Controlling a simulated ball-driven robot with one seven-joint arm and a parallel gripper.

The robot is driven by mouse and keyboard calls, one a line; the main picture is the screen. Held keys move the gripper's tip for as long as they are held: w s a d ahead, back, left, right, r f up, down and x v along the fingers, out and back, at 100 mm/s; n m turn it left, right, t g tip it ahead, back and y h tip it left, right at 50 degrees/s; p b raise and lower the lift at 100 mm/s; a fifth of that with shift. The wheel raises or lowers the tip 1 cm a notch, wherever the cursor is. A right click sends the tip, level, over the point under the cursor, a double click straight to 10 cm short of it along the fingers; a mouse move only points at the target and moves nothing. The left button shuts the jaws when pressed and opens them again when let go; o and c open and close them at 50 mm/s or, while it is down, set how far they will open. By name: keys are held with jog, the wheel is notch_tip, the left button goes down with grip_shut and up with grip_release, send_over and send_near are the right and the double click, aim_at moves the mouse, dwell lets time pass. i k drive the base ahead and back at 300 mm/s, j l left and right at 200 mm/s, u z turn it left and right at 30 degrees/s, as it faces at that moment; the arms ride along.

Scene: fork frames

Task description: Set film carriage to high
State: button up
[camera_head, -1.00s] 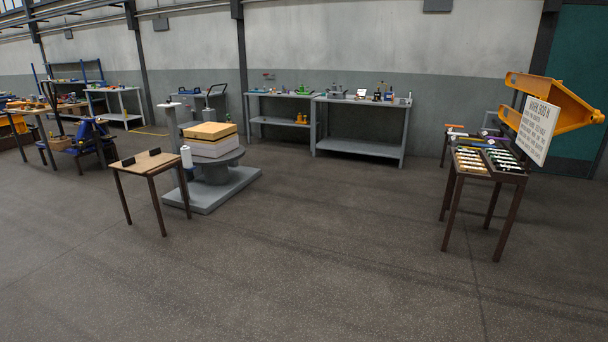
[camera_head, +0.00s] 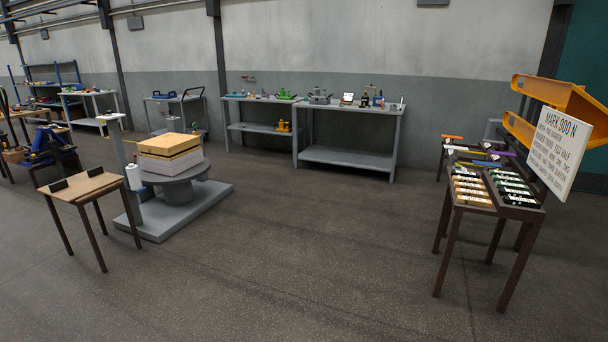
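A pallet-wrapper-like machine stands on the floor at left centre, with a grey base (camera_head: 208,205) and a round turntable (camera_head: 200,171). A load of boxes (camera_head: 169,156), yellowish on top and white below, sits on the turntable. A pale upright mast (camera_head: 117,143) rises at the machine's left side. A white film roll (camera_head: 134,177) stands upright low beside the mast, just behind the small table; I take this to be at the film carriage. The carriage itself and any height marks are too small to tell. My gripper is not in view.
A small wooden table (camera_head: 84,188) with two dark blocks stands in front of the machine. At right, a dark-legged table (camera_head: 474,206) carries several strips, beside a "MARK 900 N" sign (camera_head: 556,148) and an orange frame (camera_head: 568,97). Grey benches (camera_head: 346,156) line the wall. The middle floor is clear.

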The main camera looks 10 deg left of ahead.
aim_at(132, 172)
jog(key=i+j+u, duration=0.25)
jog(key=i+u, duration=1.1)
jog(key=i+l+u, duration=0.45)
jog(key=i+j+u, duration=0.2)
jog(key=i+u, duration=0.25)
jog(key=i, duration=0.55)
jog(key=i+l+u, duration=0.15)
jog(key=i+u, duration=0.25)
jog(key=i, duration=2.4)
jog(key=i+z, duration=0.3)
jog(key=i, duration=0.2)
jog(key=i+j+z, duration=0.25)
jog(key=i, duration=0.3)
jog(key=i+j+z, duration=0.3)
jog(key=i, duration=0.2)
jog(key=i+j+z, duration=0.1)
jog(key=i+z, duration=0.2)
jog(key=z, duration=0.15)
jog(key=i+j+z, duration=0.25)
jog(key=z, duration=0.2)
jog(key=i+j+z, duration=0.3)
jog(key=z, duration=0.15)
jog(key=i+j+z, duration=0.2)
jog(key=j+z, duration=0.25)
jog(key=i+j+z, duration=0.15)
jog(key=j, duration=0.15)
jog(key=j+z, duration=0.15)
jog(key=j, duration=0.2)
jog(key=i+j, duration=0.2)
jog(key=i, duration=0.3)
